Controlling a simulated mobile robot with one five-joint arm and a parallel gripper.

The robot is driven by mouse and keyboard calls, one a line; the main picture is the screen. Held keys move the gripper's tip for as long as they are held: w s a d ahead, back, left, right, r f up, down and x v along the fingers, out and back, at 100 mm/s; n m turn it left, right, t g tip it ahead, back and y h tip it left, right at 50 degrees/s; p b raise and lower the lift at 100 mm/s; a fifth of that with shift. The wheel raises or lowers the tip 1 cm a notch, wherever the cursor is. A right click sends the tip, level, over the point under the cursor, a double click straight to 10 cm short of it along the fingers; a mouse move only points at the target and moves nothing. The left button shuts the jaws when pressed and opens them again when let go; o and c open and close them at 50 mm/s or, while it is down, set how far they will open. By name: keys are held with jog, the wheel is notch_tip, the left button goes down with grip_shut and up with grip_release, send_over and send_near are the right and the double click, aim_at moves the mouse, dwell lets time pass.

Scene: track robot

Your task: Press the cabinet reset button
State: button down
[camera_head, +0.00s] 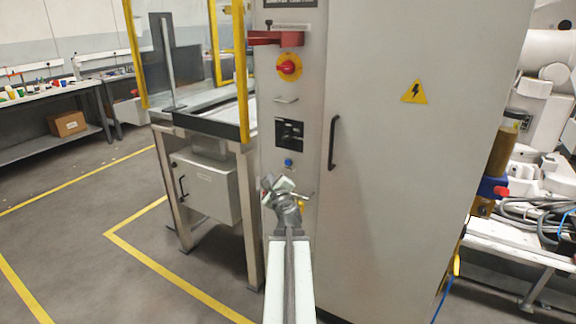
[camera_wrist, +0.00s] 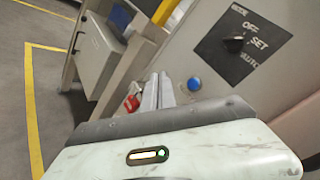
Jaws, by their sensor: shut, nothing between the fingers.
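The grey control cabinet (camera_head: 390,150) stands in front of me. A round blue button (camera_head: 288,162) sits on its narrow left panel, below a black selector switch plate (camera_head: 289,134). In the wrist view the blue button (camera_wrist: 194,84) is just right of my fingertips, and the selector plate (camera_wrist: 243,42) is at upper right. My gripper (camera_head: 270,182) is shut and empty, a little below and left of the button in the head view. In the wrist view its fingers (camera_wrist: 158,80) lie together. I see a gap between them and the button, but its depth is hard to tell.
A red and yellow rotary switch (camera_head: 289,67) and a red lever (camera_head: 275,38) sit higher on the panel. A black door handle (camera_head: 333,142) is to the right. A yellow-framed workstation (camera_head: 200,125) stands close on the left. Cables (camera_head: 535,215) lie at right.

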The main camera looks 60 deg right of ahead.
aim_at(288, 163)
jog(key=d, duration=0.8)
jog(key=shift+d, duration=0.35)
jog(key=shift+d, duration=0.15)
dwell(1.8)
jog(key=shift+d, duration=0.3)
jog(key=shift+d, duration=0.45)
dwell(0.6)
jog(key=shift+a, duration=0.9)
jog(key=shift+a, duration=0.1)
